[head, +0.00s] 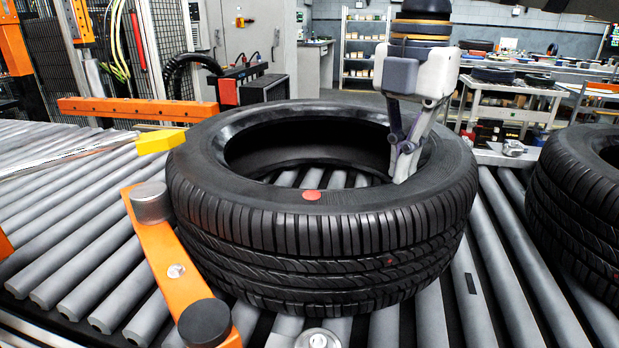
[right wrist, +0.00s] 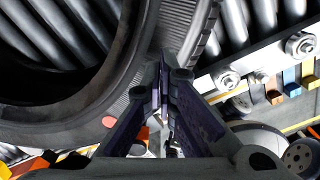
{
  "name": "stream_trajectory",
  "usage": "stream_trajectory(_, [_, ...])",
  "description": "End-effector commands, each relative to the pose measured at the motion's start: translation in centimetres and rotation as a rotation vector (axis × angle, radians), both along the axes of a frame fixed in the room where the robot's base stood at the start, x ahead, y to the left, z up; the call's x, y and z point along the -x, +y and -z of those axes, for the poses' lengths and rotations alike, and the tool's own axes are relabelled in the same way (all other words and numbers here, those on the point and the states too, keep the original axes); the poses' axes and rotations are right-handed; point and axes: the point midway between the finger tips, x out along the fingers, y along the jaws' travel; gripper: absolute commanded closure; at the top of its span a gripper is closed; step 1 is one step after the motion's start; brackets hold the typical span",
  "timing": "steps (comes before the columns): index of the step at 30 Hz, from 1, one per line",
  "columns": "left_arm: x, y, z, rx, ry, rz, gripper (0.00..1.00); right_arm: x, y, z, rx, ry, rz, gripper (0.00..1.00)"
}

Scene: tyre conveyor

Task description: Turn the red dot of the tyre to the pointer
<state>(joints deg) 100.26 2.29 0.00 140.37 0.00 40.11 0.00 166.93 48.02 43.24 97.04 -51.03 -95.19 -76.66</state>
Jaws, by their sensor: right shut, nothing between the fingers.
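The black tyre (head: 330,240) lies flat on the roller conveyor. Its red dot (head: 312,195) is on the upper sidewall, on the near side of the hole; it also shows in the right wrist view (right wrist: 109,121). The yellow pointer (head: 161,141) is beside the tyre's far left edge, well apart from the dot. My right gripper (head: 400,172) is shut and empty, pointing down at the right part of the tyre, by the sidewall. Its fingertips also show over the tyre in the right wrist view (right wrist: 163,75); I cannot tell whether they touch it. My left gripper is out of view.
An orange arm (head: 165,255) with dark rollers stands at the tyre's left front. A second tyre (head: 585,205) lies to the right. Grey rollers (head: 75,240) run on the left. An orange bar (head: 135,108) and a bench with tools (head: 515,85) are behind.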

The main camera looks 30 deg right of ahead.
Motion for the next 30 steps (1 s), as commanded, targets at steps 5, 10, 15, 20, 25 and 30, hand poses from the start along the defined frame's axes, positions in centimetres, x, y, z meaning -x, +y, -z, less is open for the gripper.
stream_trajectory(5, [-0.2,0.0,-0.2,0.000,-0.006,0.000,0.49,0.0,0.0,0.5,0.000,-0.001,0.000,1.00])
stream_trajectory(10, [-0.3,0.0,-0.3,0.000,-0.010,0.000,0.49,0.0,0.0,1.0,0.001,-0.001,0.000,1.00])
stream_trajectory(15, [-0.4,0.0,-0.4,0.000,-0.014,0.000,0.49,0.0,0.0,1.5,0.001,-0.001,0.000,1.00])
stream_trajectory(20, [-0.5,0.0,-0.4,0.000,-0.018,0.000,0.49,0.1,0.0,2.0,0.001,-0.001,0.000,1.00])
stream_trajectory(25, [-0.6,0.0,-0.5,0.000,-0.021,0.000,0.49,0.0,0.0,2.6,0.001,0.001,0.000,1.00])
stream_trajectory(30, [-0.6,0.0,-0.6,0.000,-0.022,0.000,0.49,0.0,0.2,2.8,0.001,0.005,0.000,1.00])
